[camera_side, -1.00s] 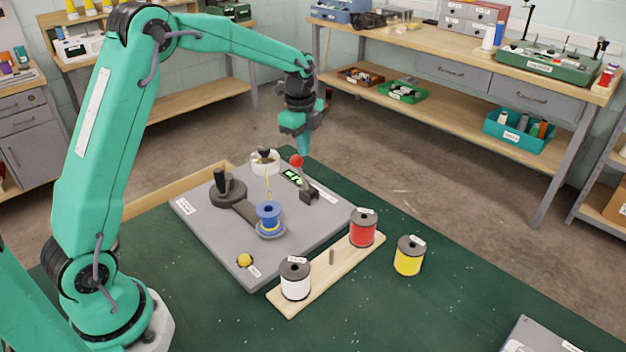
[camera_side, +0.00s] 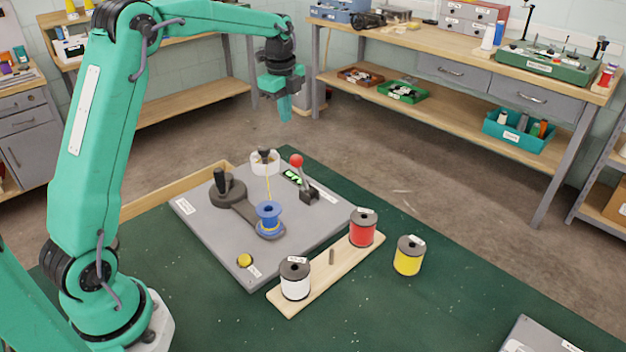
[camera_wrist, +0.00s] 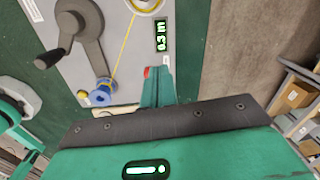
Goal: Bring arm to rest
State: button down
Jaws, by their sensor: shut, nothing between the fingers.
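My gripper (camera_side: 285,112) is shut and empty, raised in the air beyond the far edge of the grey winding plate (camera_side: 205,218). Its closed fingers also show in the wrist view (camera_wrist: 158,88), which looks down at the plate. A lever with a red knob (camera_side: 296,160) stands on the plate below the gripper, apart from it. A blue spool (camera_side: 268,213) sits on the plate, with a yellow thread (camera_side: 268,185) running from it up to a white ring-shaped guide (camera_side: 265,164). A dark crank (camera_side: 226,187) stands at the left. A green-lit display (camera_wrist: 161,35) appears to read 0.3 m.
A wooden rack (camera_side: 322,278) holds a white spool (camera_side: 295,280) and a red spool (camera_side: 362,228), with a bare peg between. A yellow spool (camera_side: 409,256) stands on the green mat (camera_side: 440,310). The air around my gripper is clear.

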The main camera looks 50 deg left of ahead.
jog(key=shift+r, duration=0.1)
dwell(0.3)
jog(key=s+d+r+n+t, duration=0.1)
jog(key=s+d+r+n, duration=0.3)
jog(key=s, duration=0.3)
jog(key=s+d+r+n+t, duration=0.1)
jog(key=s+d+r+n, duration=0.35)
jog(key=s, duration=0.25)
jog(key=s+d+f+n+t, duration=0.1)
jog(key=s+d+f+n, duration=0.1)
jog(key=s+n, duration=0.2)
jog(key=s+d+f+n+t, duration=0.1)
jog(key=s+d+f+n, duration=0.1)
jog(key=s, duration=0.9)
jog(key=shift+s+d+f+n+t, duration=0.15)
jog(key=shift+s+d+n+t, duration=0.15)
jog(key=shift+d+n, duration=0.55)
